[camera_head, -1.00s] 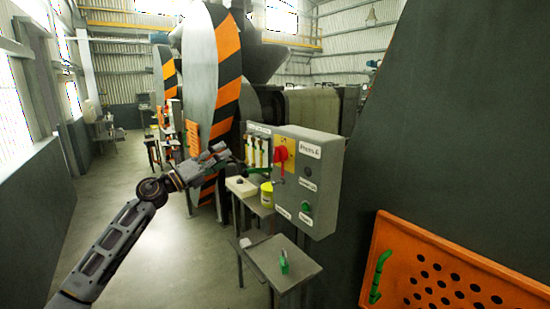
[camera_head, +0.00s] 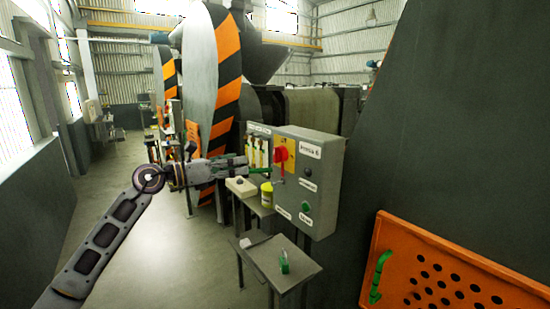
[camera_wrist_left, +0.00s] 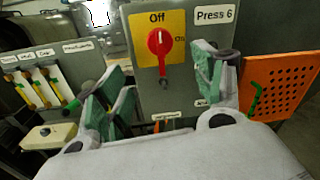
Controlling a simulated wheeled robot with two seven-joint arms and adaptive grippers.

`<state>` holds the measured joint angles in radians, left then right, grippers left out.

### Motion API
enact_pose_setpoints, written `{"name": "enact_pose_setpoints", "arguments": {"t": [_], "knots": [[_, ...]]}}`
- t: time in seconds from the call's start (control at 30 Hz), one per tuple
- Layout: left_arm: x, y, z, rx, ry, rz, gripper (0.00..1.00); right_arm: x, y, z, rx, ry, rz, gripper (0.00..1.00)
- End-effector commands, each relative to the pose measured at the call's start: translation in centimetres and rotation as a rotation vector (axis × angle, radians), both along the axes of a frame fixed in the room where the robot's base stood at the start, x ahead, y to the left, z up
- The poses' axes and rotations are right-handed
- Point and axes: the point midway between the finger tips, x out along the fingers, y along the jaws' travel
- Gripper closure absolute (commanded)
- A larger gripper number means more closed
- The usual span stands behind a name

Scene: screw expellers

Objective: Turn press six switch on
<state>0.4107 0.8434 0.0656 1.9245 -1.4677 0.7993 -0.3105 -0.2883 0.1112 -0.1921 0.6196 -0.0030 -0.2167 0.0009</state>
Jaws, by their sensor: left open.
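The press six switch is a red rotary knob (camera_wrist_left: 159,44) on a yellow plate (camera_wrist_left: 177,22) marked "Off" at the top and "On" at the right. Its handle stands upright, with a white mark at the top toward "Off". The knob also shows in the head view (camera_head: 281,155), on the grey control box (camera_head: 328,205) labelled "Press 6". My left gripper (camera_head: 262,170) is just left of the box front. In the left wrist view its green-padded fingers (camera_wrist_left: 163,92) are spread wide, below and either side of the knob, with nothing between them. My right gripper is not in view.
A panel with yellow-handled levers (camera_head: 257,150) stands left of the box. An orange perforated panel (camera_head: 455,275) is at the right. The floor at left is clear.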

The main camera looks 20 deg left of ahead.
Motion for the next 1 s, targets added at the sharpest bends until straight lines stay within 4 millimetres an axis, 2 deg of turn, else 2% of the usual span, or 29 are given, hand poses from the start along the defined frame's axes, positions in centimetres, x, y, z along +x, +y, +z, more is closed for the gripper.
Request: {"name": "enact_pose_setpoints", "arguments": {"t": [0.37,0.77,1.0], "knots": [[1.9,-1.8,0.2,-0.004,0.000,-0.001,0.32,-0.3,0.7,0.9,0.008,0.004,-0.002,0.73],[5.2,-4.9,0.2,-0.004,0.000,-0.001,0.32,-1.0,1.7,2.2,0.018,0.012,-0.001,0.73],[7.2,-6.6,0.2,-0.004,0.000,-0.001,0.32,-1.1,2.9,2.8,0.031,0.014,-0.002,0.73]]}}
